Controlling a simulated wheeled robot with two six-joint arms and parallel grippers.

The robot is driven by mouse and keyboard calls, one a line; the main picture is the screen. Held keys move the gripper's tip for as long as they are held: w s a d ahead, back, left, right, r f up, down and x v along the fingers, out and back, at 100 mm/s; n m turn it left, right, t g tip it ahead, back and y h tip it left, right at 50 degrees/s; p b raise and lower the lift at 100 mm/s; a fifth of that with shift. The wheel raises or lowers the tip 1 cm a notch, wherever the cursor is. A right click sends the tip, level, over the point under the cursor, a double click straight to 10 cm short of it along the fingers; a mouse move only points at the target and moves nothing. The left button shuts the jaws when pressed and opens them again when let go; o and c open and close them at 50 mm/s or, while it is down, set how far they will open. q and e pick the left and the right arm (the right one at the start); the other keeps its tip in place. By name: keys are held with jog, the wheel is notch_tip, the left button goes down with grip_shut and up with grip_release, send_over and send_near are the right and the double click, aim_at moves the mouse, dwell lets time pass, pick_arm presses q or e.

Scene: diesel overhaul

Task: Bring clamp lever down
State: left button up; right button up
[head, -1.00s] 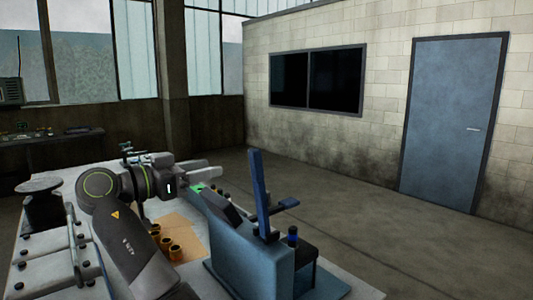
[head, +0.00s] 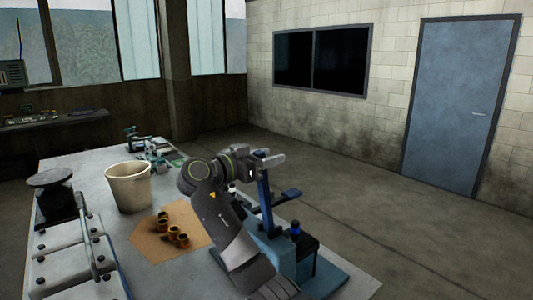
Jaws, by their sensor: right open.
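The clamp lever (head: 265,206) is a long blue bar standing almost upright on the blue clamp fixture (head: 321,282) at the right end of the bench. My right gripper (head: 274,159) is open at the lever's upper end, with its fingers pointing right. The lever's top shows just beyond the fingers, and I cannot tell whether they touch it. My right forearm hides much of the fixture's left side. My left gripper is out of view.
A cream bucket (head: 128,189) stands on the pale bench (head: 105,232). Several brass bushings (head: 168,228) sit on a tan mat (head: 147,248). The floor beyond is clear.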

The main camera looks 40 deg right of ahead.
jog(key=shift+a, duration=0.1)
jog(key=shift+c, duration=0.9)
grip_shut()
